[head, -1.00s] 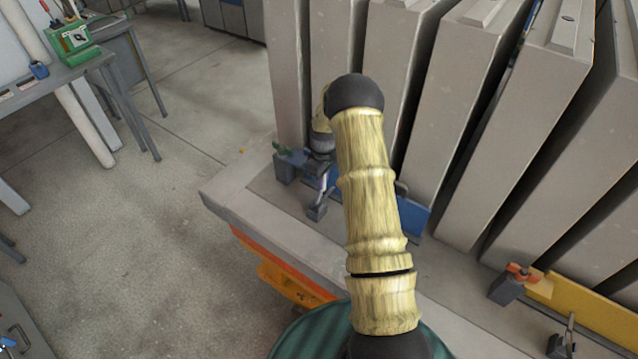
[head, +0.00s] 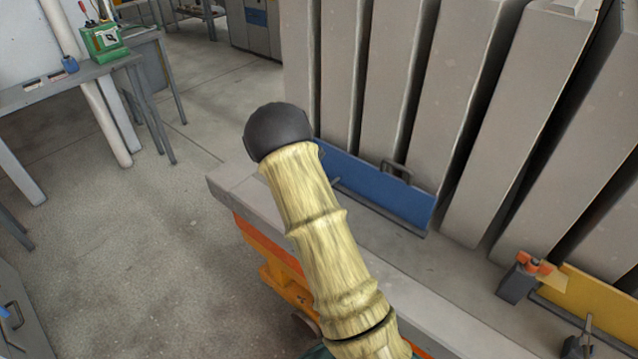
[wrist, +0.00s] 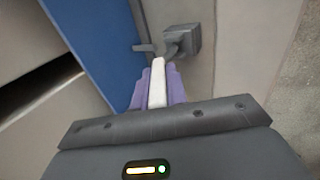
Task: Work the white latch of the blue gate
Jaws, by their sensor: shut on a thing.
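The blue gate (head: 385,190) stands on the grey ledge in front of the panels, with a dark handle on its top edge. In the wrist view the blue gate (wrist: 98,38) runs along the left of my gripper. The white latch (wrist: 157,84) lies between the purple fingers of my gripper (wrist: 158,90), which is shut on it. The latch's far tip points at a grey catch block (wrist: 182,42) with a small arm; I cannot tell whether they touch. In the head view my own arm hides the latch and my gripper.
Tall grey panels (head: 395,70) stand in a row behind the gate. A yellow gate (head: 590,300) with an orange-topped block (head: 522,277) is at lower right. A workbench (head: 85,75) with a green box stands at far left. The floor between is clear.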

